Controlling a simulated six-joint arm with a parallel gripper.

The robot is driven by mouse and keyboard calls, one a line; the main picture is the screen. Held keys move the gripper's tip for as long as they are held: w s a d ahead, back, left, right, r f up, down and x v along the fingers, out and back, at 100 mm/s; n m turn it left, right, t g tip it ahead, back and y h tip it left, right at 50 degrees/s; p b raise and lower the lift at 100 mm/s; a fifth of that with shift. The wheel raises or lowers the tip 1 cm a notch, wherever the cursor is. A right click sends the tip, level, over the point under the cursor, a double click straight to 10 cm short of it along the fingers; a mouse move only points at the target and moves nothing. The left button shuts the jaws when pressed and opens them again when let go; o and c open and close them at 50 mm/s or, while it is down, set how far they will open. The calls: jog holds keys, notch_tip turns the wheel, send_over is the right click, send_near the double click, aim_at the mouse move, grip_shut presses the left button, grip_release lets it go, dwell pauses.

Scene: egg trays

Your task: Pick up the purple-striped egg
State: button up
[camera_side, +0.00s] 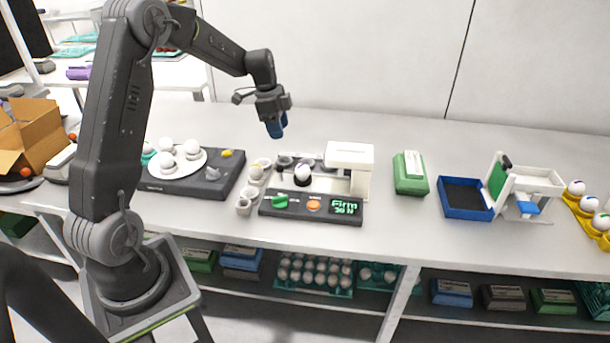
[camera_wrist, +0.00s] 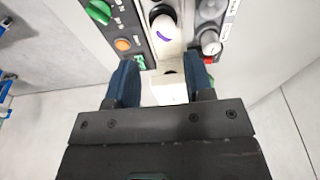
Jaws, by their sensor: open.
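The purple-striped egg (camera_side: 302,172) is white and sits upright in a dark holder on the testing machine (camera_side: 310,206) with the "Firm" display. In the wrist view the egg (camera_wrist: 163,25) shows a purple curved stripe, near the top centre. My gripper (camera_side: 276,130) hangs above and behind the machine, up and left of the egg in the side view, clear of it. In the wrist view my gripper's blue fingers (camera_wrist: 161,82) are spread apart with nothing held between them. The machine's white head (camera_wrist: 168,90) shows beyond the fingers.
A plate of white eggs (camera_side: 180,172) stands on a scale at the left. A green box (camera_side: 410,184), a blue tray (camera_side: 465,215) and a yellow egg tray (camera_side: 581,215) lie to the right. The table behind the machine is clear.

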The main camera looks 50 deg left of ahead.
dwell(0.3)
jog(key=o, duration=0.5)
jog(key=m+g+y, duration=0.2)
jog(key=m, duration=0.7)
send_over(303, 165)
notch_tip(303, 165, down, 14)
jog(key=shift+a+r, duration=0.1)
jog(key=shift+a, duration=0.05)
